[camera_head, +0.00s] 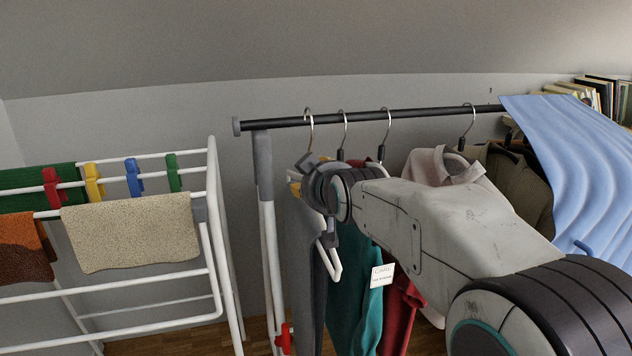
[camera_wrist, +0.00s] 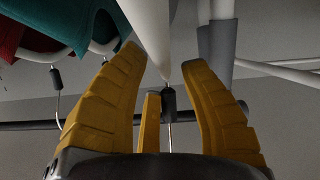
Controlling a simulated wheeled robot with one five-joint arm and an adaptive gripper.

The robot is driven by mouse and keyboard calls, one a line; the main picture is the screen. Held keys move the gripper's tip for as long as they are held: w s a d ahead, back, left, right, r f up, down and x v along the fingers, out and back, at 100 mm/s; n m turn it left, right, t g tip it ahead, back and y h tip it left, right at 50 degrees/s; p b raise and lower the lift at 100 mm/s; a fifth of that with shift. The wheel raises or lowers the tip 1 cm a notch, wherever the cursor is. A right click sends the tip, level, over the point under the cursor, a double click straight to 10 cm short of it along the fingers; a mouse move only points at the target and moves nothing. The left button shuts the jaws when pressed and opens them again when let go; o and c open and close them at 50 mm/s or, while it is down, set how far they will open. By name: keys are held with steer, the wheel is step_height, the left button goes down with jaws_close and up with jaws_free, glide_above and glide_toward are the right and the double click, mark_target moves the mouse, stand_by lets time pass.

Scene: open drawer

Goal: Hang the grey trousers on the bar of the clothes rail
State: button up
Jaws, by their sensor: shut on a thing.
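The grey trousers (camera_head: 311,265) hang down at the left end of the clothes rail, partly hidden behind my arm. Their white hanger (camera_head: 331,262) shows below my wrist and also in the wrist view (camera_wrist: 150,30). My gripper (camera_head: 296,182) is shut on the hanger near its black collar, with yellow fingers on either side in the wrist view (camera_wrist: 160,65). The hanger's metal hook (camera_head: 309,118) loops up around the dark bar (camera_head: 275,122) near its left end. I cannot tell whether the hook's weight rests on the bar.
Teal (camera_head: 357,300) and red garments (camera_head: 402,305), a pale shirt (camera_head: 440,165) and a dark jacket hang to the right. Blue cloth (camera_head: 580,165) drapes over the bar's right end. A white drying rack (camera_head: 215,250) stands at left. The bar's far left end is clear.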

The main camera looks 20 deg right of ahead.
steer(key=shift+w+r+p, duration=0.15)
steer(key=shift+w+p, duration=1.35)
steer(key=shift+w, duration=0.3)
steer(key=shift+w+r+p, duration=0.15)
steer(key=shift+w+p, duration=1.3)
steer(key=shift+w, duration=0.35)
steer(key=shift+w+f+p, duration=0.1)
steer(key=shift+w+p, duration=0.5)
steer(key=shift+w, duration=0.45)
step_height(320, 180, down, 2)
steer(key=b, duration=0.3)
steer(key=shift+s+f, duration=0.1)
steer(key=shift+f, duration=0.05)
steer(key=shift+f+b, duration=0.15)
steer(key=shift+b, duration=0.15)
